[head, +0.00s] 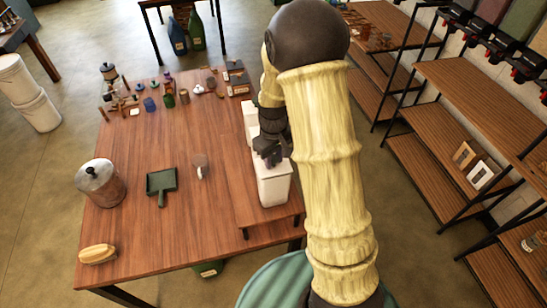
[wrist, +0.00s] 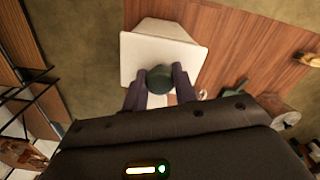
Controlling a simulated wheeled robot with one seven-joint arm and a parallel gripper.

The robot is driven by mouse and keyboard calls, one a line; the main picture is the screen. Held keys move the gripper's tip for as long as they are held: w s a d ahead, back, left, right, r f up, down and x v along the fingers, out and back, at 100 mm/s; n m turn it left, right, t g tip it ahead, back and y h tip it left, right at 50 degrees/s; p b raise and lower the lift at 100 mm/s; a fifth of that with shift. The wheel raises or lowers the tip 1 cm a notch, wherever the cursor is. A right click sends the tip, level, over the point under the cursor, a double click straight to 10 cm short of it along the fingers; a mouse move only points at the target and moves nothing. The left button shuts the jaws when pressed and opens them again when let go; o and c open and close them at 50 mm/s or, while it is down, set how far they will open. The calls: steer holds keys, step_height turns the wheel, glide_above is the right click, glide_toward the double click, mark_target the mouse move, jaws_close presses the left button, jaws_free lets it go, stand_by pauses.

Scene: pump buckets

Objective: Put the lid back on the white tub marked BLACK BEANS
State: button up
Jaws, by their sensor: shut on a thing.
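A white tub (head: 273,189) stands upright near the right edge of the wooden table. My gripper (head: 270,158) is directly above it, pointing down. In the wrist view, my gripper (wrist: 159,82) is shut on the round dark green knob (wrist: 159,78) of a square white lid (wrist: 138,55). Part of a white tub's wall (wrist: 165,27) shows beyond the lid's edge. I cannot tell whether the lid rests on the rim or hovers just above it. No BLACK BEANS marking is readable. A second white tub (head: 249,112) stands behind, partly hidden by my arm.
A green dustpan (head: 161,185), a mug (head: 200,164), a lidded metal pot (head: 100,183) and a yellow brush (head: 98,254) are on the table (head: 185,226). Several small items line the far side. Shelves (head: 438,175) stand to the right. The table's middle has free room.

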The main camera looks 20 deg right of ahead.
steer(key=shift+f, duration=0.25)
stand_by(0.4)
steer(key=o, duration=1.6)
steer(key=shift+r+p, duration=2.55)
steer(key=shift+r, duration=1)
jaws_close()
